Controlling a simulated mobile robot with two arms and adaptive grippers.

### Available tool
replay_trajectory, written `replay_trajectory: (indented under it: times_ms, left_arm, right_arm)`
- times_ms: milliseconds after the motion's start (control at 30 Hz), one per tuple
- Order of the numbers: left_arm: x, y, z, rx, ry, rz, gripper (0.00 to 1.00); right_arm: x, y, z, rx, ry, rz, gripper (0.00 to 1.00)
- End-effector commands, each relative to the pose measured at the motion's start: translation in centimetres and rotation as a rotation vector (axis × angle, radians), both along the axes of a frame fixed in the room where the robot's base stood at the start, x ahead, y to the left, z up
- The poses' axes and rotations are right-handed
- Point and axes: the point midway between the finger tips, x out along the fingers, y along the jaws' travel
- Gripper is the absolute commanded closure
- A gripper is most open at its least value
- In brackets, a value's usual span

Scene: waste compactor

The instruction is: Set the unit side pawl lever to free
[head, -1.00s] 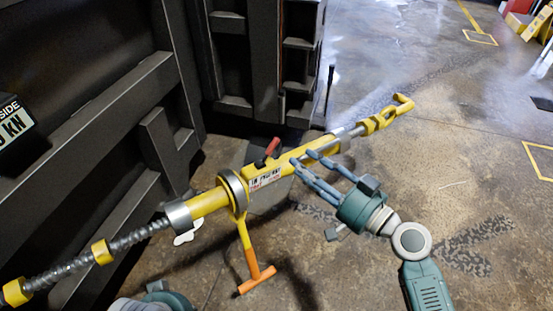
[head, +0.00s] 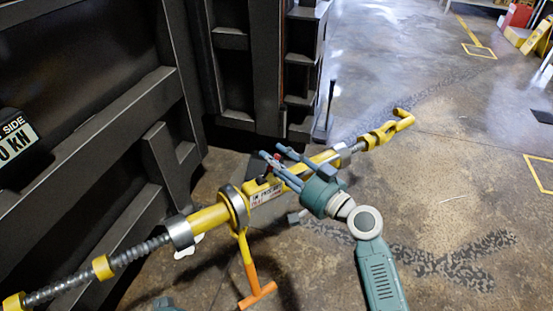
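A yellow ratchet turnbuckle (head: 212,217) runs diagonally from lower left to upper right, with a hook (head: 402,120) at its far end. A round collar (head: 234,207) circles its middle, and a yellow handle with an orange T-grip (head: 257,295) hangs from it. The small pawl lever, red with a dark base (head: 262,178), sits on top of the body near the white label; the fingers partly hide it. My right gripper (head: 272,153) is open, its blue-grey fingers apart around or just above the lever; contact cannot be told.
A thin black upright rod (head: 330,98) stands behind the turnbuckle. The concrete floor on the right is open, with yellow markings and boxes far off.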

Motion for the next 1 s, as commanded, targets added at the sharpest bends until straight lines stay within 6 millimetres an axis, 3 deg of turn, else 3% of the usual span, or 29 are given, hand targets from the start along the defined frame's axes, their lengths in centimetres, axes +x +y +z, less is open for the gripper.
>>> replay_trajectory:
  times_ms: [33,233,667,1000]
  left_arm:
    - [0.0,0.0,0.0,0.0,0.0,0.0,1.0]
    - [0.0,0.0,0.0,0.0,0.0,0.0,1.0]
    - [-0.2,0.0,-0.1,0.001,0.007,0.0,1.0]
    - [0.3,-0.1,1.4,-0.003,-0.018,0.0,1.0]
  right_arm:
    - [0.0,0.0,0.0,0.0,0.0,0.0,0.62]
    - [0.0,0.0,0.0,0.0,0.0,0.0,1.0]
    - [-0.2,0.2,0.2,-0.036,-0.025,0.002,1.0]
    - [-0.9,1.2,1.2,-0.219,-0.152,0.004,1.0]
